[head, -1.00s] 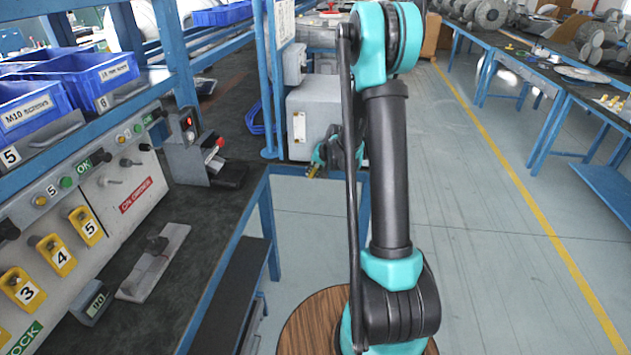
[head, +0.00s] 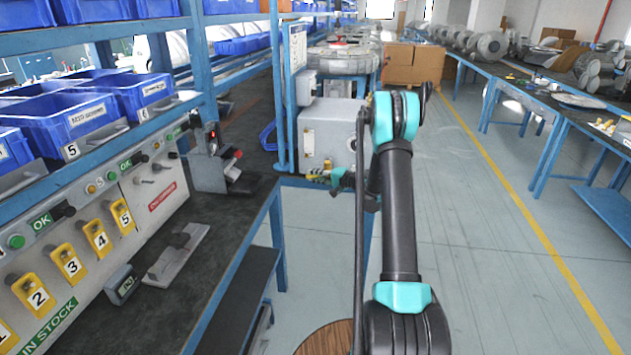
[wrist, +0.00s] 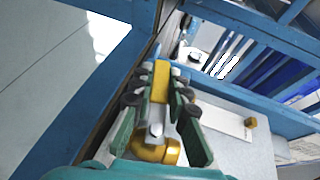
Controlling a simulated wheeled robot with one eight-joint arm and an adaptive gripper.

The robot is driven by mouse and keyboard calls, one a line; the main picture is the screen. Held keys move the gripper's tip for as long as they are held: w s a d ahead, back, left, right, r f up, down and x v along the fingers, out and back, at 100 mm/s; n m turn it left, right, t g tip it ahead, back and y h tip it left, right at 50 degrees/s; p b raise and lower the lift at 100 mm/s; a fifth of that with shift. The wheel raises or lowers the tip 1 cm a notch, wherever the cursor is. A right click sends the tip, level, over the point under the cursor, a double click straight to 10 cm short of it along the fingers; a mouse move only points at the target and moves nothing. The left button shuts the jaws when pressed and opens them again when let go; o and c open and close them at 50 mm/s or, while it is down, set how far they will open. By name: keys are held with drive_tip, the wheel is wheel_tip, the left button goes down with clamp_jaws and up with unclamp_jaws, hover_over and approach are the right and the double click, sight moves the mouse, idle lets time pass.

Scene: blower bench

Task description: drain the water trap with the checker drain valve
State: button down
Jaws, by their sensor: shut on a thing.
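The drain valve has a yellow lever (wrist: 160,82) and a brass elbow (wrist: 158,150) in the wrist view. In the head view my gripper (head: 338,180) is small and far off, at the lower front of a grey box (head: 342,120). A bit of yellow (head: 318,176) shows beside it there. The grey box face with a white label also shows in the wrist view (wrist: 240,150). The water trap itself cannot be made out.
A blue bench frame (head: 277,235) stands left of my arm, with a dark bench top (head: 200,265). A panel with yellow numbered switches (head: 85,250) and blue bins (head: 75,125) are at the left. Open floor (head: 480,250) lies to the right, up to another bench (head: 560,120).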

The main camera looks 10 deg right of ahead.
drive_tip(key=shift+r+m+t+y, duration=0.55)
drive_tip(key=shift+t+y, duration=0.15)
drive_tip(key=shift+y, duration=0.1)
drive_tip(key=c, duration=1.5)
unclamp_jaws()
drive_tip(key=shift+o, duration=0.2)
drive_tip(key=v, duration=1.2)
